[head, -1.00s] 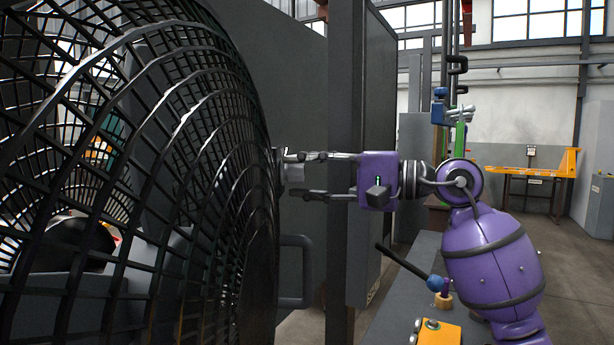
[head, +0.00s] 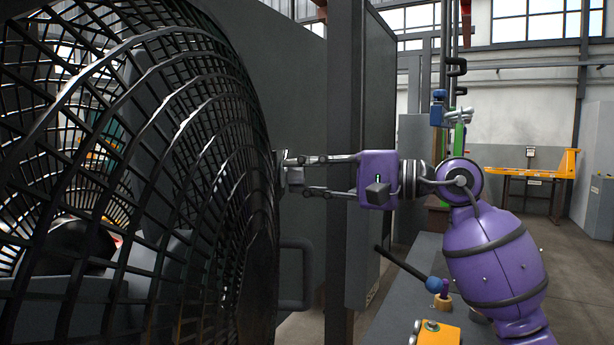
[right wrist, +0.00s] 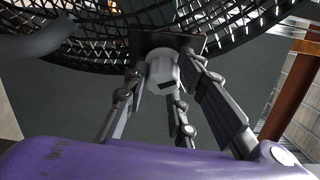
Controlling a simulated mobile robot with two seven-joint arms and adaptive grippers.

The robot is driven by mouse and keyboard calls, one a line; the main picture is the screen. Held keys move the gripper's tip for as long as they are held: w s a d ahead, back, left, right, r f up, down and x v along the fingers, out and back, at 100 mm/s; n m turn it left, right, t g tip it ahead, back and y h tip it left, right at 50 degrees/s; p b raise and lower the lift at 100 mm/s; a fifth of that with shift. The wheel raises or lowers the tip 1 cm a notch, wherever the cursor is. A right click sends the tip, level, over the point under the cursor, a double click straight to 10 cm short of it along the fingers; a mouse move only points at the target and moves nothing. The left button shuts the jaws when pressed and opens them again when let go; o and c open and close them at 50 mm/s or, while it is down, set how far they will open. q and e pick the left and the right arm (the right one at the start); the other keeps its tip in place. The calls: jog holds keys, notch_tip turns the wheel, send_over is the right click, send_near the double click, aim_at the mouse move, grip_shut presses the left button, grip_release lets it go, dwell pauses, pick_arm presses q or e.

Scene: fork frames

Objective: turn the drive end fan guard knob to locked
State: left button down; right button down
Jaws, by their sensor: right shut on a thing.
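The fan guard (head: 262,225), a large domed black wire grille, fills the left of the head view. The knob (right wrist: 163,72) is a light grey cylinder with a dark mark on its face, mounted on a dark plate at the guard in the right wrist view. In the head view only a small grey part of the knob (head: 294,176) shows between the fingers. My right gripper (head: 293,174), on the purple arm, reaches in from the right and is shut on the knob. I cannot read any locked marking. My left gripper is not in view.
A black handle (head: 308,275) sticks out below the knob. A dark grey post (head: 345,120) stands behind the gripper. A bench (head: 385,310) with an orange box (head: 435,334) and a blue-ended lever (head: 434,283) lies below my arm.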

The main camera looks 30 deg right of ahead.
jog(key=shift+a+f, duration=0.1)
jog(key=shift+f, duration=0.3)
jog(key=m+g+p, duration=0.1)
jog(key=m+p, duration=0.1)
jog(key=m, duration=0.2)
jog(key=shift+m+g, duration=0.3)
jog(key=shift+g, duration=0.1)
jog(key=shift+a, duration=0.1)
jog(key=c, duration=1.6)
grip_release()
jog(key=shift+s, duration=0.1)
jog(key=shift+r, duration=0.25)
